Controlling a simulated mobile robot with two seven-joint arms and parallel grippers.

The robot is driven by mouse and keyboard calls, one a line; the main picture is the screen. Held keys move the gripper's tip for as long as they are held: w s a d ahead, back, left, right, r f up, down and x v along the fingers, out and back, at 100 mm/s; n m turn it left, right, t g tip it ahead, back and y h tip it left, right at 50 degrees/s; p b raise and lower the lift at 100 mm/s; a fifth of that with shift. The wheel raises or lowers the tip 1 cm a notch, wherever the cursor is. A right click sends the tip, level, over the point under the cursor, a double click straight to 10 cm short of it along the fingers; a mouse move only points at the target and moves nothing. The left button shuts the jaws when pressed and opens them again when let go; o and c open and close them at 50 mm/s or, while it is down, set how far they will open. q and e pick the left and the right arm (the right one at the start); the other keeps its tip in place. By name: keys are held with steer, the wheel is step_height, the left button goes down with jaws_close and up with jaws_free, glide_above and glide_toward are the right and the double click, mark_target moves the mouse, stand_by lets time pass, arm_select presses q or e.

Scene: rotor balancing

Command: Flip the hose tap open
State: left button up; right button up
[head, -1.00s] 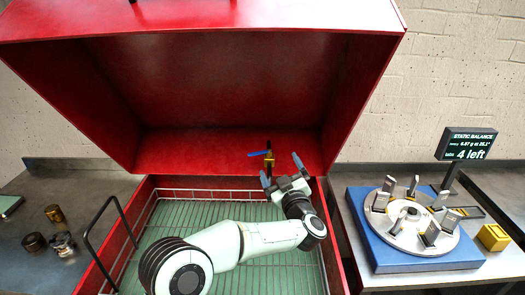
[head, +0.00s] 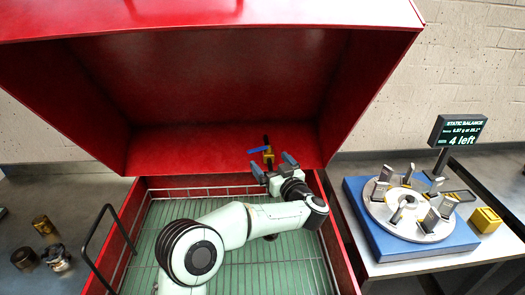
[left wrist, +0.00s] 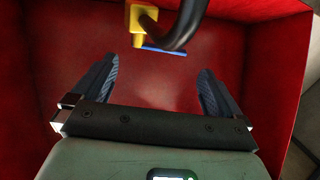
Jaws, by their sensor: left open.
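The hose tap is a yellow brass body (head: 267,157) with a blue lever (head: 259,149), on the inner back of the red cabinet. In the head view the lever points left from the tap. In the left wrist view the yellow body (left wrist: 142,20) and the blue lever (left wrist: 165,51) show beyond the fingers, with a black curved hose or spout (left wrist: 187,22) in front. My left gripper (head: 272,168) is open and empty, just in front of and below the tap. In the left wrist view its fingers (left wrist: 158,88) are spread apart, with the lever past their tips. My right gripper is not in view.
The red cabinet's raised hood (head: 220,95) overhangs the tap. A wire rack (head: 290,247) lines the basin below my arm. A blue balancing stand (head: 365,225) with a bladed rotor stands right. A black handle (head: 104,250) rises at the basin's left edge.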

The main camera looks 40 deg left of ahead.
mark_target(261, 150)
arm_select(q)
steer(key=p+x, duration=0.1)
steer(key=x, duration=0.5)
steer(key=shift+w+a, duration=0.15)
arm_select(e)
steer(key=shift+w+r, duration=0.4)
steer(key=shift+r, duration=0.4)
arm_select(q)
steer(key=shift+r, duration=0.1)
steer(key=shift+c, duration=0.3)
steer(key=c, duration=1.2)
steer(key=shift+o, duration=0.2)
